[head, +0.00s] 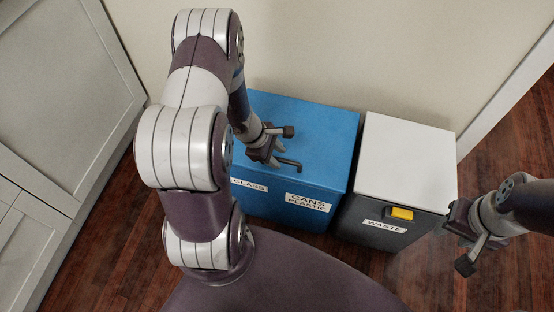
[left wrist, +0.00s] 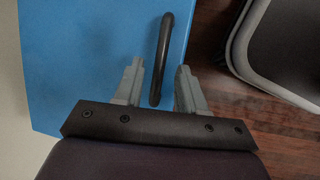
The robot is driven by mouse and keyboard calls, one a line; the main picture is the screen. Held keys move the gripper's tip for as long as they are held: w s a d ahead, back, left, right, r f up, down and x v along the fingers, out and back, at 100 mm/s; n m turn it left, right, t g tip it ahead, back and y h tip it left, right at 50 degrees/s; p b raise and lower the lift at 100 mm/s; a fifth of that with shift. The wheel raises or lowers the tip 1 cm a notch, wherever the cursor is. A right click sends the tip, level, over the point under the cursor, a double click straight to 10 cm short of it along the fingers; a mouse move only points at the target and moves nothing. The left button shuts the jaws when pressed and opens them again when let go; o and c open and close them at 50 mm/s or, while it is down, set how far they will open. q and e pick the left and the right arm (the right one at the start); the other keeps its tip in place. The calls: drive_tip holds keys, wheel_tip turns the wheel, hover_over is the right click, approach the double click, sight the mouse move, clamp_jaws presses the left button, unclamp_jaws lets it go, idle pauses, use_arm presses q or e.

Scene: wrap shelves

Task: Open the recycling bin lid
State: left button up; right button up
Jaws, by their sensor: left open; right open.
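The blue recycling bin (head: 300,115) stands against the wall with its lid shut. White labels on its front read GLASS and CANS PLASTIC. A dark bar handle (head: 290,164) lies on the lid near the front edge. My left gripper (head: 266,152) is open just at the handle. In the left wrist view, one end of the handle (left wrist: 164,45) lies between the two open fingers (left wrist: 158,75); I cannot tell whether they touch it. My right gripper (head: 468,243) is open and empty, to the right of the grey bin.
A dark grey waste bin (head: 372,224) with a white lid (head: 405,155) and a yellow latch (head: 401,213) stands right of the blue bin. Pale cabinets (head: 65,90) are on the left. Wooden floor (head: 100,255) shows on both sides, and a wall (head: 340,45) is behind.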

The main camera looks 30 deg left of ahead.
use_arm(q)
drive_tip(key=shift+w+d+f, duration=0.15)
drive_tip(key=shift+d+f, duration=0.05)
drive_tip(key=shift+f, duration=0.25)
use_arm(e)
drive_tip(key=shift+f, duration=0.2)
